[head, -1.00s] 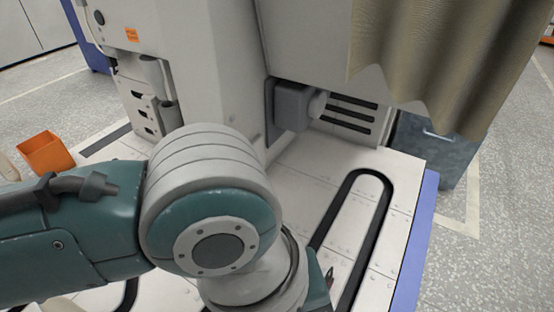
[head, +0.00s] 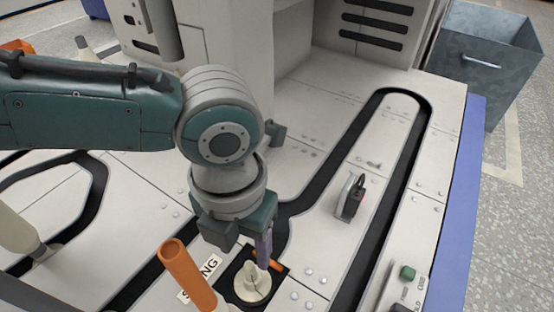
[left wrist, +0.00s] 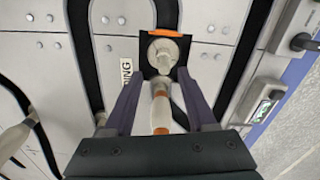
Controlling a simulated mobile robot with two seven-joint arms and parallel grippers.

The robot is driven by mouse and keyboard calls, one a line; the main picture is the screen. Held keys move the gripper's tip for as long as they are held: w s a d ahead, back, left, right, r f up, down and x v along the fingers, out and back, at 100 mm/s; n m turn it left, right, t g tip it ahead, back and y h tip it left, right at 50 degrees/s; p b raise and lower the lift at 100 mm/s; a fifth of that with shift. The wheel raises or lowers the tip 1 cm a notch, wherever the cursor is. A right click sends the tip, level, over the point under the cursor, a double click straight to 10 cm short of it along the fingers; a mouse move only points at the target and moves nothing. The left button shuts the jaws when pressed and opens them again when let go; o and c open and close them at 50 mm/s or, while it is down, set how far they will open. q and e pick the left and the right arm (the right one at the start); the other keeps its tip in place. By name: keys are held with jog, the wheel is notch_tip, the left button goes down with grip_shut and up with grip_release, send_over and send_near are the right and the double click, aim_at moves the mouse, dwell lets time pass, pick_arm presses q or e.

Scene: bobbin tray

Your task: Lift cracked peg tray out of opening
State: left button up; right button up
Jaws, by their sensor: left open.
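The peg tray (head: 252,284) is a pale cream piece with a raised peg and a dark crack line, sitting in a black square opening. In the left wrist view the tray (left wrist: 172,47) lies beyond the fingertips, with an orange strip on the opening's far edge. My left gripper (head: 245,246) points down just above and behind the tray, its fingers apart and empty. In the left wrist view the gripper's two fingers (left wrist: 160,82) spread on either side of a bobbin. My right gripper is not in view.
An orange-topped bobbin (head: 185,272) stands upright close left of the opening. A black track loops across the white deck. A small dark latch (head: 350,198) stands on the deck to the right. A green button (head: 407,272) is near the right edge. A grey bin (head: 488,62) stands behind right.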

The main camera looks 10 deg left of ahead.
aim_at(249, 264)
pick_arm(q)
jog(key=f+b, duration=0.1)
jog(key=f, duration=0.1)
jog(key=f+b, duration=0.1)
jog(key=f, duration=0.1)
jog(key=f+b, duration=0.2)
jog(key=shift+s+d, duration=0.2)
jog(key=shift+d, duration=0.1)
jog(key=shift+r, duration=0.15)
grip_shut()
dwell(0.9)
